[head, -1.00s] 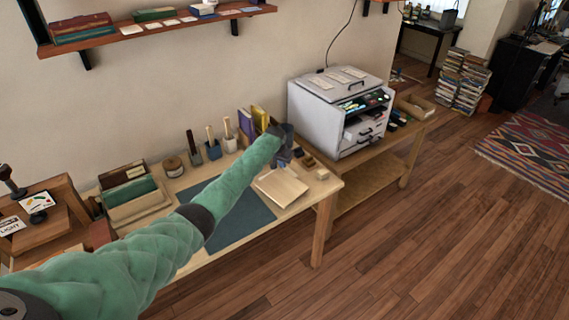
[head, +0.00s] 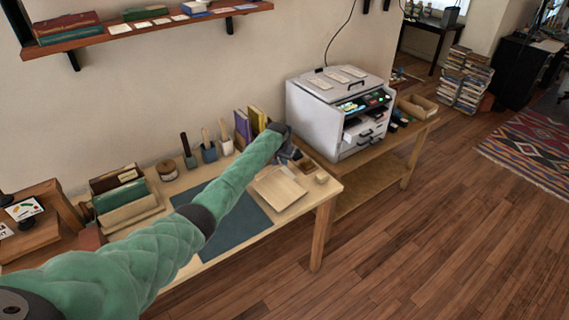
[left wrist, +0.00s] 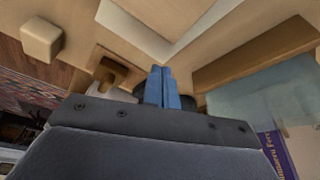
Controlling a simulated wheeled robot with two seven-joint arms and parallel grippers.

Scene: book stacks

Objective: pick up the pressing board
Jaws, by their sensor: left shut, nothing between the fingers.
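The pressing board appears to be the pale, flat wooden board (head: 278,188) lying on the workbench, partly over the right edge of the dark green mat (head: 225,210). My left gripper (head: 296,156) is just behind the board, above the bench and apart from it. In the left wrist view the blue fingers (left wrist: 163,73) are together with nothing between them. A pale, flat piece with light edges at the top of that view (left wrist: 165,18) looks like the board, only partly in frame. My right gripper is in neither view.
Small wooden blocks stand right of the board, one a pale cube (head: 321,178) that also shows in the left wrist view (left wrist: 42,40). Upright books (head: 243,126) and tool pots (head: 209,152) line the back. A white machine (head: 338,108) stands on the neighbouring table.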

